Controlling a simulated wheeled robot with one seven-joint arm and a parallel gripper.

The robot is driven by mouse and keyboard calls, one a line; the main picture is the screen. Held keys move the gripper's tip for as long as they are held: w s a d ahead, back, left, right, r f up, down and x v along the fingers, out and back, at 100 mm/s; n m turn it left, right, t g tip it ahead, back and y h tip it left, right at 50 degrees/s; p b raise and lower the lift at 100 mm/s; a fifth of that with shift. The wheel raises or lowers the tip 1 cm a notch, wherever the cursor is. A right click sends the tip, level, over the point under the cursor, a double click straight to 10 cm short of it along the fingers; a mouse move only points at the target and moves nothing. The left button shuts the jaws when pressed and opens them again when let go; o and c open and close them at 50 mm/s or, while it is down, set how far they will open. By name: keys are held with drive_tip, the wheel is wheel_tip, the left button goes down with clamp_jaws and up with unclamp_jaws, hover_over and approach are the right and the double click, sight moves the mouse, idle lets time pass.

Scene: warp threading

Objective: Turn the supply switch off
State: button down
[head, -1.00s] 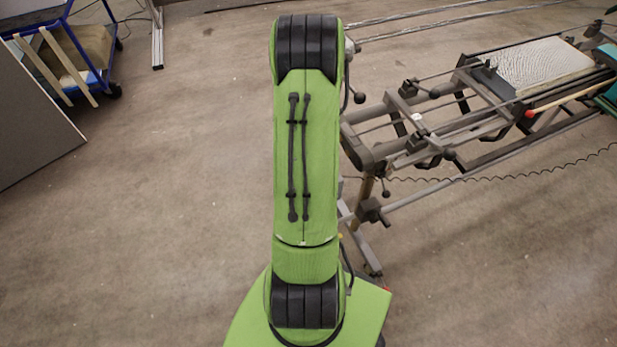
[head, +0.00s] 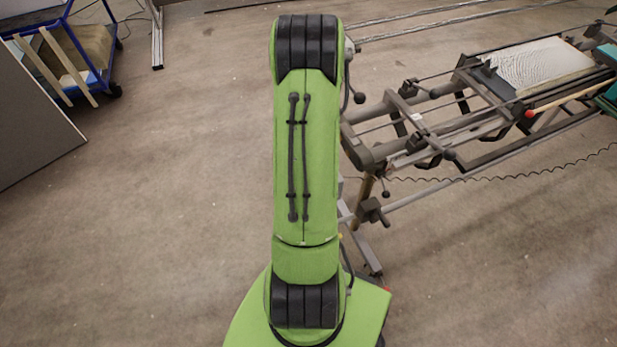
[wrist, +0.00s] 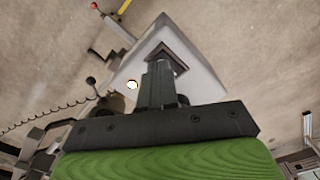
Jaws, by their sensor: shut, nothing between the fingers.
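My gripper (wrist: 160,72) shows in the wrist view, with its dark fingers together and nothing held between them. The fingertips overlap a dark square plate or recess on a pale grey box (wrist: 192,62). I cannot tell whether they touch it. The box may carry the supply switch, but no lever or its position can be made out. A small white round spot (wrist: 131,85) shows at the box's lower left edge. In the head view my green arm fills the middle, and neither the gripper nor the box can be seen.
The metal loom frame (head: 400,150) stands to the right of my arm, with a pale textured panel (head: 540,68) and a red-tipped handle (head: 529,114). A coiled cable (head: 520,174) runs along it. A blue trolley (head: 100,78) stands at the upper left. The floor between is clear.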

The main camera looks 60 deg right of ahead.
drive_tip(key=shift+f+b, duration=0.8)
drive_tip(key=shift+f, duration=0.1)
idle(0.4)
drive_tip(key=shift+r, duration=0.1)
wheel_tip(320, 180, up, 7)
drive_tip(key=p, duration=0.5)
idle(0.4)
